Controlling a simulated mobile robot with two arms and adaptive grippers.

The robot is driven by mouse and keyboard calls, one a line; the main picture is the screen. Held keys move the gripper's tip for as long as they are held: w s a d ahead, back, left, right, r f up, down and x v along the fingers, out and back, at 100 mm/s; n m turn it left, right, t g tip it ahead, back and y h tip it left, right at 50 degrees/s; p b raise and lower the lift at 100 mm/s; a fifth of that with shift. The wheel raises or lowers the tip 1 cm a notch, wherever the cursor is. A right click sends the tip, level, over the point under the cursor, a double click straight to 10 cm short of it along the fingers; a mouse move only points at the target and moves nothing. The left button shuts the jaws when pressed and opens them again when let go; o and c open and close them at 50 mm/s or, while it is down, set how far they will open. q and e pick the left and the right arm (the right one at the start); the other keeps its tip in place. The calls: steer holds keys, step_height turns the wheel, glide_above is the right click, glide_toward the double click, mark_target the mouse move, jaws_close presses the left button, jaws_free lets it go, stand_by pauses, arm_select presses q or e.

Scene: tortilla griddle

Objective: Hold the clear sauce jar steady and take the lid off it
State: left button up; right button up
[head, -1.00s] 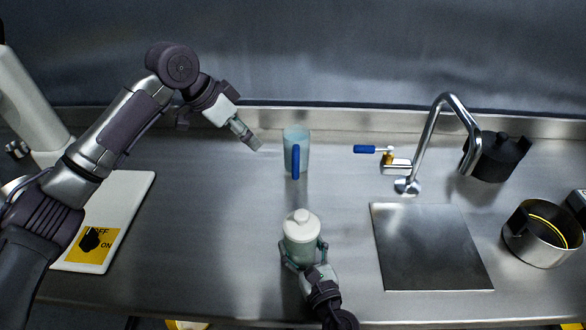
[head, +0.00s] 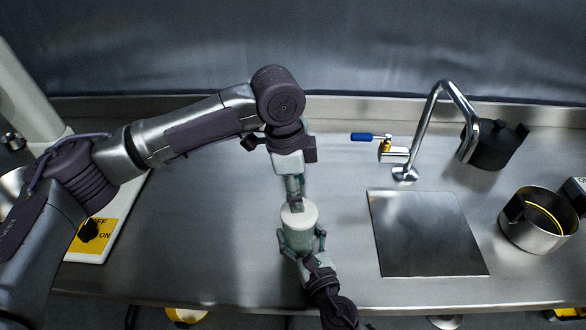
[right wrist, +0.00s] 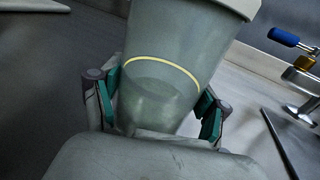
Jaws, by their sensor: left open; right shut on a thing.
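The clear sauce jar (head: 298,241) stands upright near the counter's front edge, with its white lid (head: 303,220) on top. My right gripper (head: 303,252) is shut on the jar's body from the front. In the right wrist view its teal-padded fingers press both sides of the jar (right wrist: 160,85), which has a yellow ring, and the lid's rim (right wrist: 238,6) shows at the top. My left gripper (head: 295,203) is open and points down right at the lid, covering its knob. I cannot tell whether its fingers touch the knob.
A faucet (head: 432,110) with a blue-handled valve stands right of the jar, behind a square steel plate (head: 425,235). A steel pot (head: 540,232) and a black pot (head: 494,148) are at the right. Counter around the jar is clear.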

arm_select(q)
steer(key=shift+d+f, duration=0.15)
steer(key=shift+f, duration=0.85)
steer(key=shift+d+f, duration=0.15)
steer(key=shift+f, duration=0.85)
steer(key=shift+c, duration=0.4)
steer(key=shift+r, duration=0.1)
jaws_close()
